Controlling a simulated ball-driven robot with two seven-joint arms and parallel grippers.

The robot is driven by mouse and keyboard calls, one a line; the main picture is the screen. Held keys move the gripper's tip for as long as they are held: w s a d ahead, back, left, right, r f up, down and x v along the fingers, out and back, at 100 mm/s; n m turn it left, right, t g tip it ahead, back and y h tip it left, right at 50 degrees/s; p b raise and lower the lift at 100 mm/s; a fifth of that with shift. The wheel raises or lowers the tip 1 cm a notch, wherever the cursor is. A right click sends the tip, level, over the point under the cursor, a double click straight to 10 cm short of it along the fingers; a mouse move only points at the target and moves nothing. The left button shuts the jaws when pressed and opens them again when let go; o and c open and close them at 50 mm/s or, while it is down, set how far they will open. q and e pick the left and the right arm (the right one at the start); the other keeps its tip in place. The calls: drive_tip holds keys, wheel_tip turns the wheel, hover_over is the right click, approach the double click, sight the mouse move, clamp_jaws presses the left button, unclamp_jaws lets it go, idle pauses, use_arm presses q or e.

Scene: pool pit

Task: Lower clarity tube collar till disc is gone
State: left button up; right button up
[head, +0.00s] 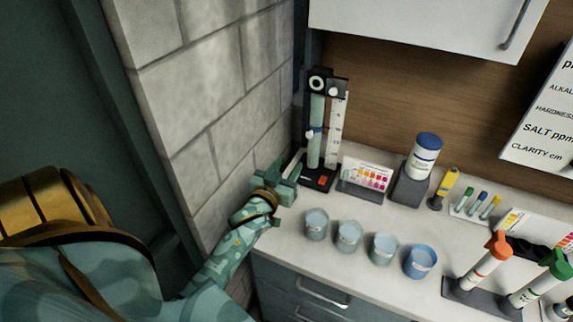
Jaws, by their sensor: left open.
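The clarity tube (317,117), pale green, stands upright in a dark stand at the back left of the counter, against the block wall. At the top is a black head with a pale ring (318,84); whether a disc shows there is too small to tell. A white scale strip (338,122) stands right beside the tube. My left gripper (289,176) is open and empty, low at the left of the stand's base and below the collar. My right gripper is out of view.
Several small cups (349,236) line the counter's front edge. A colour chart (367,178) and a blue-capped jar (425,155) stand right of the tube stand. Orange-topped (485,265) and green-topped tubes are at the right. The block wall (215,100) closes the left side.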

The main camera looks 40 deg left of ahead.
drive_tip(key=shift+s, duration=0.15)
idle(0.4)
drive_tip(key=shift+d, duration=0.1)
use_arm(q)
drive_tip(key=shift+c, duration=0.3)
